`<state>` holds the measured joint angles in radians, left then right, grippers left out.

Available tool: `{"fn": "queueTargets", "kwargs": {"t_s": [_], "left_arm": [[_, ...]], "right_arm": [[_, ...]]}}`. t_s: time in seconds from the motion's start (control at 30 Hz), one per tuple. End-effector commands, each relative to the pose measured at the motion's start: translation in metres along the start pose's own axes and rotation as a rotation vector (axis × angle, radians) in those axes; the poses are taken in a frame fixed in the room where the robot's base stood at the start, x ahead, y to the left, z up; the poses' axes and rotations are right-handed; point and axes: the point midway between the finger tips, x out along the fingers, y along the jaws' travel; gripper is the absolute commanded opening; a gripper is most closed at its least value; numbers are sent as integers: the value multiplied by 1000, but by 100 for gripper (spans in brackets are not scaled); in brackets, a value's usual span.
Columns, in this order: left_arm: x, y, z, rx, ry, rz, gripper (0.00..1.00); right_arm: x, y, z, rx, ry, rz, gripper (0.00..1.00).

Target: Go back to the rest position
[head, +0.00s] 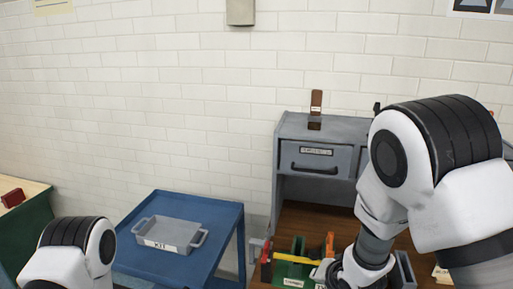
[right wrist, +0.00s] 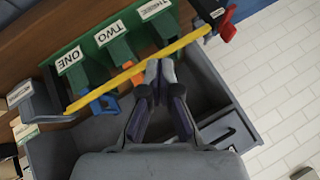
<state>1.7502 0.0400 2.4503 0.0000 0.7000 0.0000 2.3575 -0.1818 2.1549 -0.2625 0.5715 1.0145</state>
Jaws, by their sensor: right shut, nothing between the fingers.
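My right gripper (right wrist: 160,68) is shut and empty in the right wrist view. Its fingertips sit close to a long yellow bar (right wrist: 120,78); I cannot tell if they touch it. Behind the bar is a green rack (right wrist: 114,42) with slots labelled ONE, TWO and THREE. In the head view my right arm reaches down over the workbench, and the gripper there is mostly hidden by the arm and the bottom edge. Only the upper joint of my left arm shows at lower left; its gripper is out of frame.
A grey KIT tray (head: 172,233) stands on a blue table (head: 213,208) at centre left. The wooden workbench (head: 318,219) has grey drawers (head: 313,160) at its back. In the right wrist view, blue (right wrist: 100,104) and red (right wrist: 226,28) pieces lie near the bar's ends. A red item (head: 13,198) sits far left.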

Motion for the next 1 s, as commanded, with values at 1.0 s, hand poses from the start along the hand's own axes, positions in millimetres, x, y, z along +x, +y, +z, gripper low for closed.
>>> {"fn": "queueTargets", "kwargs": {"t_s": [1.0], "left_arm": [[22, 0, 0, 0, 0, 0, 42]], "right_arm": [[-42, 284, 286, -493, -663, 351, 0]]}}
